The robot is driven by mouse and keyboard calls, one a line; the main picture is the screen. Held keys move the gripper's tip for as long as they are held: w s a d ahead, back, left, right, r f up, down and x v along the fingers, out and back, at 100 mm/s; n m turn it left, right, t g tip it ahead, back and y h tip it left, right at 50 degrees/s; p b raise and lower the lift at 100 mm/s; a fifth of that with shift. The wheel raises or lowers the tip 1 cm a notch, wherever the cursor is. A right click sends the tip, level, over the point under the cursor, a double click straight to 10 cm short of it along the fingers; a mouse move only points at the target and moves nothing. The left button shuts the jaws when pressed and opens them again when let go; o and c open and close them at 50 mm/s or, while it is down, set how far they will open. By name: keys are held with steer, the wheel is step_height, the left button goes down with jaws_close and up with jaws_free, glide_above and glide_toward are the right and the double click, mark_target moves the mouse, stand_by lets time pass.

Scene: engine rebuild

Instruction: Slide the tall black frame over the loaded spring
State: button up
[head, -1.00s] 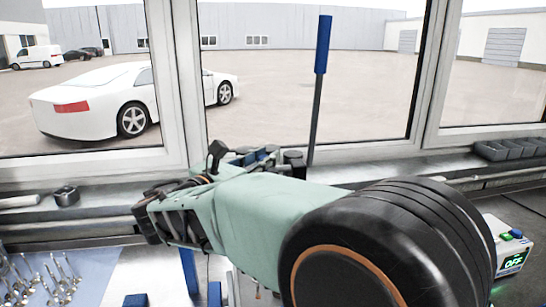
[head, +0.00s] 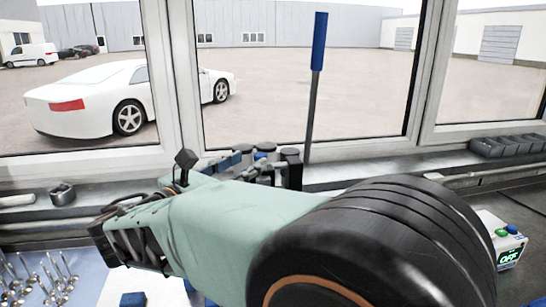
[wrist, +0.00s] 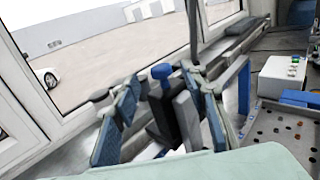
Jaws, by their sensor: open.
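My gripper (wrist: 166,84) is open in the wrist view, its blue-faced fingers apart on either side of dark upright pieces. One is a dark block (wrist: 188,118); beside it is a post topped by a blue knob (wrist: 162,72). I cannot tell which of these is the tall black frame, or whether a finger touches them. In the head view my gripper (head: 252,164) is partly hidden behind my pale green wrist, near the window sill. I cannot make out the loaded spring in either view.
A tall lever (head: 318,45) with a blue handle stands by the window. A control box (head: 508,240) reading OFF is at right, also in the wrist view (wrist: 282,76), near a perforated plate (wrist: 285,128). Several valves (head: 45,278) stand at lower left. Grey bins (head: 505,146) sit on the sill.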

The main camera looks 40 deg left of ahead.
steer(key=s, duration=0.6)
steer(key=shift+d, duration=0.2)
